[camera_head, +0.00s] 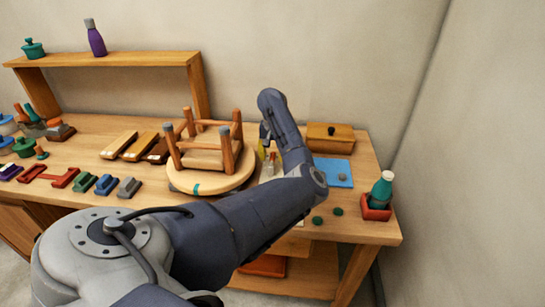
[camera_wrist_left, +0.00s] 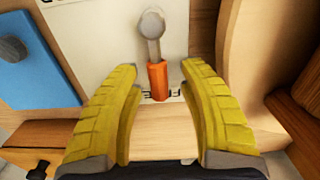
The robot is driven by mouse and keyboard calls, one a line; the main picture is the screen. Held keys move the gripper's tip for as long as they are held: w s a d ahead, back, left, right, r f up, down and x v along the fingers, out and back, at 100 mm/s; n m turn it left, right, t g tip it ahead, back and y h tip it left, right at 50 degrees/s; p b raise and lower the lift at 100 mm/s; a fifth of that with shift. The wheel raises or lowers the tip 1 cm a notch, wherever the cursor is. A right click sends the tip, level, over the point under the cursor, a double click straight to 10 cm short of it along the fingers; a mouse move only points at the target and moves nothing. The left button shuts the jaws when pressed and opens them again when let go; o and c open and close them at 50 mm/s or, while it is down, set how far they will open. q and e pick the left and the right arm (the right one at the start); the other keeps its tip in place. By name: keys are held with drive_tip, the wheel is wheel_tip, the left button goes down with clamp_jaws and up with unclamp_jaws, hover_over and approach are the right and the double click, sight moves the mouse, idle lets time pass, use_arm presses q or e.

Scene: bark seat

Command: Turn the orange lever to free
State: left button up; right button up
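The orange lever (camera_wrist_left: 157,80) shows in the left wrist view. It has a grey round pivot and arm, and an orange handle pointing down the picture. It sits on a white plate (camera_wrist_left: 105,30) with dark lettering, partly covered by the handle. My left gripper (camera_wrist_left: 153,98) is open, its two yellow fingers apart to the left and right of the handle's end, with visible gaps on both sides. In the head view my left gripper (camera_head: 264,148) is at the plate, largely behind my arm, and the lever cannot be made out. My right gripper is not in view.
An upturned wooden stool (camera_head: 203,155) on a round turntable (camera_head: 190,187) stands just left of my gripper. A blue mat (camera_head: 334,170) and a wooden box (camera_head: 330,143) are to its right. A teal bottle (camera_head: 382,188) stands in a red holder at the table's right end.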

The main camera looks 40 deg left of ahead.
sight(272, 155)
use_arm(q)
drive_tip(key=shift+r, duration=0.2)
wheel_tip(272, 155, up, 12)
drive_tip(key=shift+f, duration=0.2)
idle(0.4)
idle(0.3)
